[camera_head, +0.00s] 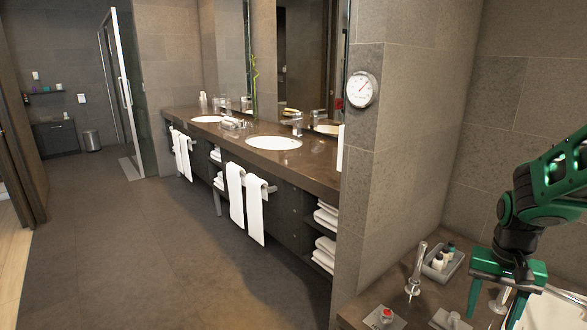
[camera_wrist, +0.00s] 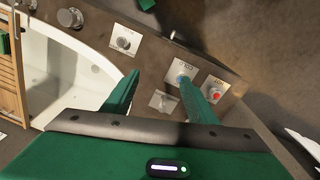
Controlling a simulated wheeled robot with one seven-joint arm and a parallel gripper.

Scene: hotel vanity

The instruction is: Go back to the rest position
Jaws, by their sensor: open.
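My gripper (camera_head: 492,306) is at the lower right of the head view, green, with its fingers pointing down over the tub-side counter (camera_head: 395,291). In the wrist view my gripper (camera_wrist: 160,78) shows two green fingers spread wide, with nothing held between them. The right fingertip overlaps the blue-marked tap knob (camera_wrist: 182,80) in the picture; I cannot tell whether it touches. The red-marked knob (camera_wrist: 214,92) is just right of that finger. A metal handle on a square plate (camera_wrist: 163,101) shows between the fingers.
A white tub (camera_wrist: 72,74) lies left of the fingers in the wrist view. A tall spout (camera_head: 415,270) and a grey tray of bottles (camera_head: 430,272) stand on the counter. A wall corner (camera_head: 375,180) separates it from the long vanity (camera_head: 285,158). The floor (camera_head: 150,245) is clear.

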